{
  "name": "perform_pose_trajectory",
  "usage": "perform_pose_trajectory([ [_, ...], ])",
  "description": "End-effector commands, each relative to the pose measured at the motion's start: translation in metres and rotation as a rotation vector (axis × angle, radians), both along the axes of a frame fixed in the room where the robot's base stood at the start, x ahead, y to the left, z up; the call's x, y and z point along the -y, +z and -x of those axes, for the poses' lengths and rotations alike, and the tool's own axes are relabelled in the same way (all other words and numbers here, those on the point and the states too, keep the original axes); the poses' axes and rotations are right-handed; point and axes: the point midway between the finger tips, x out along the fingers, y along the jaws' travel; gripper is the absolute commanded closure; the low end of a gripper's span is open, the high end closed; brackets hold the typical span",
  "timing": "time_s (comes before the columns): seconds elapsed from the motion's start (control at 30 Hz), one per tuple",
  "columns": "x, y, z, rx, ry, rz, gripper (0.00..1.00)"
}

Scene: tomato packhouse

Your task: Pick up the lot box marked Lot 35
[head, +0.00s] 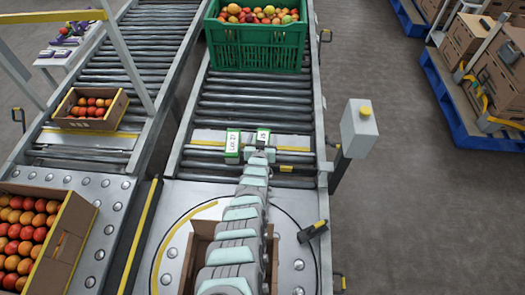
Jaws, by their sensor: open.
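Two small white-and-green boxes stand side by side on the metal plate across the middle conveyor. The left box (233,142) has dark sideways writing that looks like Lot 27. The right box (263,137) has small dark writing that may read 35, but it is too small to be sure. My gripper (260,152) is at the near side of the right box, at the end of my arm. It is open. The arm and gripper hide the lower part of the right box, so I cannot tell whether the fingers are around it or just short of it.
A green crate (258,50) of tomatoes stands farther up the conveyor. A cardboard box (92,108) of tomatoes is on the left conveyor, with a larger one (68,245) nearer. A grey post box (359,128) rises at the right edge. An open carton (203,232) lies under my arm.

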Motion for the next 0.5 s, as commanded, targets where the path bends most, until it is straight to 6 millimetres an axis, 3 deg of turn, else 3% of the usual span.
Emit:
perform_pose_trajectory([
  [0.17,0.0004,-0.0052,-0.0115,0.003,0.0,-0.002,0.24],
  [0.5,0.001,-0.0037,-0.0125,0.0,0.001,0.001,0.26],
])
